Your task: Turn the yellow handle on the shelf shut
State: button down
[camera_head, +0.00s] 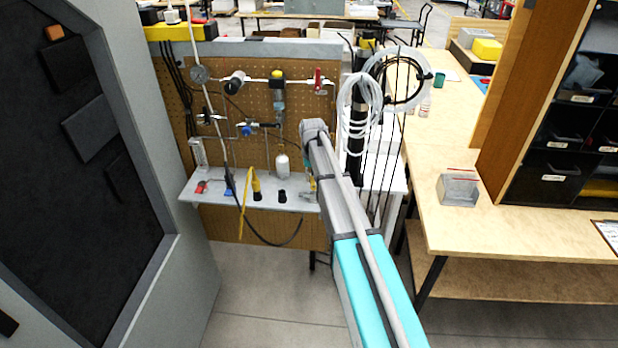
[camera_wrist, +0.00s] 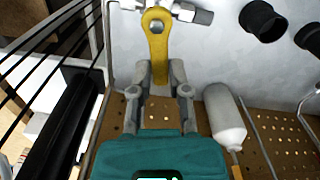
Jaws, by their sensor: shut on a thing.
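The yellow handle (camera_wrist: 157,32) sits on a grey metal valve body (camera_wrist: 195,14) at the top of the wrist view. The handle points down the picture, toward my gripper (camera_wrist: 159,76), and crosses the line of the valve body. My gripper's two fingers are shut on the handle's free end, one on each side. The pale grey shelf (camera_wrist: 205,50) lies behind the valve. In the head view the shelf (camera_head: 215,199) is fixed to a pegboard, and my arm hides most of the gripper and valve at its right end.
Black cylinders (camera_wrist: 263,20) stand on the shelf. A white bottle (camera_wrist: 224,118) is close beside my gripper on the right. Black rods (camera_wrist: 45,55) run on the left. In the head view a wooden bench (camera_head: 450,225) stands right and a grey cabinet (camera_head: 160,150) left.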

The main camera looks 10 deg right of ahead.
jog(key=shift+s+d+m, duration=0.1)
jog(key=shift+d+m, duration=0.2)
jog(key=shift+m, duration=0.45)
jog(key=shift+d+m, duration=0.25)
jog(key=shift+m, duration=0.5)
jog(key=c, duration=0.6)
grip_release()
jog(key=shift+a, duration=0.1)
